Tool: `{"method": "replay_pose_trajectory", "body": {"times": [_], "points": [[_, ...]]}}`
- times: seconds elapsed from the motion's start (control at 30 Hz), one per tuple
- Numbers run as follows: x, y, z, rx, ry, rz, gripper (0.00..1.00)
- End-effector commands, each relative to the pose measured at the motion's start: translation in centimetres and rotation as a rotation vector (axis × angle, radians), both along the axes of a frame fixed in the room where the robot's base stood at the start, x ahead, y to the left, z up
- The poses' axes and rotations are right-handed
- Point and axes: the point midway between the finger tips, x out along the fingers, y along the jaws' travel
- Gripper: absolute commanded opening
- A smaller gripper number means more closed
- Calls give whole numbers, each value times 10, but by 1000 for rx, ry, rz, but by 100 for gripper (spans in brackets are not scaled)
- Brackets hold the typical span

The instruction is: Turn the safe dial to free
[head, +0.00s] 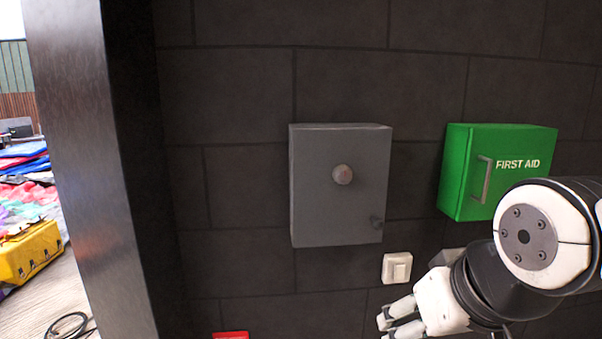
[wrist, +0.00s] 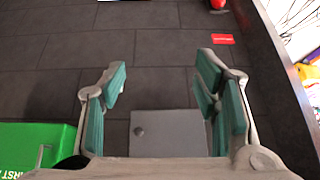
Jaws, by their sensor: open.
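The grey safe (head: 325,215) is a box on the dark wall in the middle of the head view, with its door shut. A small dark knob (head: 377,221) is at the door's lower right. My gripper (head: 384,328) is open and empty, below and to the right of the safe, apart from it. In the wrist view, part of the safe (wrist: 170,140) shows between and beyond the open fingers (wrist: 160,75); the dial cannot be made out there.
A green first aid box (head: 510,170) with a handle hangs right of the safe, close to my arm. A white wall switch (head: 397,267) is below the safe. A red sign (head: 231,335) is low on the wall. A dark post (head: 85,170) stands at left.

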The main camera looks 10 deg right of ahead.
Motion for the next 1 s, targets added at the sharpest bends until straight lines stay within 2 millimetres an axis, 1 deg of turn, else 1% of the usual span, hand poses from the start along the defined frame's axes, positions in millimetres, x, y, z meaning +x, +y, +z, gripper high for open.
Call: {"method": "replay_pose_trajectory", "body": {"times": [0.03,0.2,0.3,0.4,0.5,0.6,0.7,0.9,1.0], "points": [[14,3,8,13,-39,2,56],[68,9,26,46,-218,-9,56],[95,12,36,55,-324,-20,56],[117,14,46,58,-432,-32,56],[133,16,57,54,-540,-41,56],[144,17,68,43,-651,-46,56],[150,20,80,25,-759,-46,56],[149,25,99,-5,-934,-31,56],[147,27,104,-16,-982,-25,56]]}}
